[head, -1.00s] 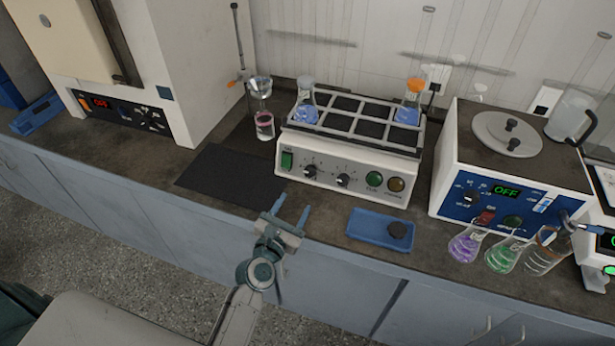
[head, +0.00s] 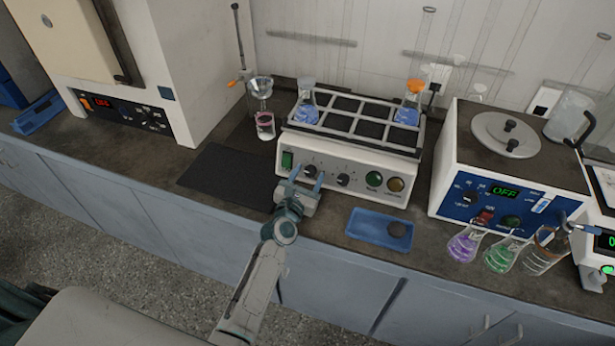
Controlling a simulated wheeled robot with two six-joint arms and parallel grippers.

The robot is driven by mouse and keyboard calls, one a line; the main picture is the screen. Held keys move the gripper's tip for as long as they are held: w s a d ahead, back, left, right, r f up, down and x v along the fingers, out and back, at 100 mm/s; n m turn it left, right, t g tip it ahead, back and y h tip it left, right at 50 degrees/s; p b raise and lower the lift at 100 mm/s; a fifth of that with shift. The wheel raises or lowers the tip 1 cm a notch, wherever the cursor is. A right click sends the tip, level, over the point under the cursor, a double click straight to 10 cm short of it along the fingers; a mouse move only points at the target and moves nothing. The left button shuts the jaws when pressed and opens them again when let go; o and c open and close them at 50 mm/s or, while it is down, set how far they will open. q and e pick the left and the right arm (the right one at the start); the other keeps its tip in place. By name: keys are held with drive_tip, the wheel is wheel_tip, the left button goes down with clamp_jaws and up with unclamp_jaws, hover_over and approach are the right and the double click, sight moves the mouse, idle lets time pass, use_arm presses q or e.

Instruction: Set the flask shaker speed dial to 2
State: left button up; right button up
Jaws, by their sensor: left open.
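The flask shaker (head: 352,145) stands on the bench, with a rack on top holding two flasks of blue liquid. Its front panel has a green switch (head: 287,160), two black dials, a green button and an amber one. My left gripper (head: 307,178) is open, with its two blue fingertips at the left dial (head: 310,170), one on each side of it in the picture. I cannot tell whether they touch it. The right dial (head: 343,180) is clear of the fingers. The dial markings are too small to read. My right gripper is not in view.
A blue tray (head: 379,229) with a dark round piece lies right of my gripper. A black mat (head: 232,177) lies to the left. A water bath (head: 511,190) with several flasks before it stands at right. A furnace (head: 130,112) stands at left.

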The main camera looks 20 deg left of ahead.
use_arm(q)
drive_tip(key=c, duration=1)
drive_tip(key=shift+o, duration=0.2)
